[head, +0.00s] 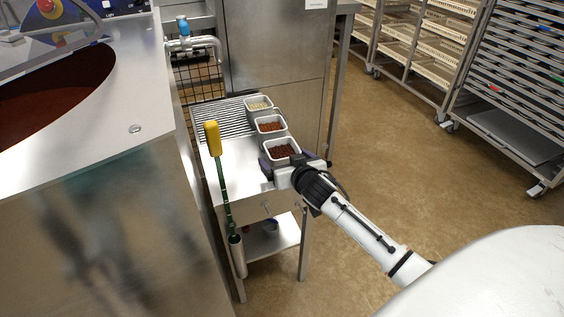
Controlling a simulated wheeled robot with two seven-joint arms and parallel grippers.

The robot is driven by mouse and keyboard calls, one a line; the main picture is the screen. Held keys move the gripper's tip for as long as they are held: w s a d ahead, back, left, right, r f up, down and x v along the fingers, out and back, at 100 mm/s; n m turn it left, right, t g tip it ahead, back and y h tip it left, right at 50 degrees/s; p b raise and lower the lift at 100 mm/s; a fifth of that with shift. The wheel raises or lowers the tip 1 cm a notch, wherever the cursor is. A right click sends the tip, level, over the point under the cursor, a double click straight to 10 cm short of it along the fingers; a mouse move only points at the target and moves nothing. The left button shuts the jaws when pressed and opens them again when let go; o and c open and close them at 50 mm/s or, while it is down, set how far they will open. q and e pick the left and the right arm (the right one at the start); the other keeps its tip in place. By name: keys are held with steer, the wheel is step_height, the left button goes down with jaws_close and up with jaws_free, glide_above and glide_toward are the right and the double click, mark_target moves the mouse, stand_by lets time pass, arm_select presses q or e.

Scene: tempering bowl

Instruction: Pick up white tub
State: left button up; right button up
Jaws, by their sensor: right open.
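Three white tubs stand in a row on a small steel side table (240,180). The nearest white tub (282,150) holds dark brown pieces, the middle tub (270,126) reddish-brown pieces, and the farthest tub (258,104) pale pieces. My right gripper (281,161) is open at the near side of the nearest tub, with dark fingers at its left and right. Whether they touch the tub I cannot tell. The tub's lower near wall is partly hidden by the gripper. My left gripper is not in view.
A ribbed rack (222,117) lies left of the tubs. The steel machine with a brown-filled bowl (50,110) fills the left. Wheeled racks (510,90) stand far right; the floor between is clear.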

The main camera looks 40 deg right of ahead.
steer(key=shift+x, duration=1.2)
steer(key=shift+r, duration=0.1)
steer(key=c, duration=1.4)
step_height(320, 180, up, 10)
steer(key=p, duration=0.1)
steer(key=shift+p, duration=0.3)
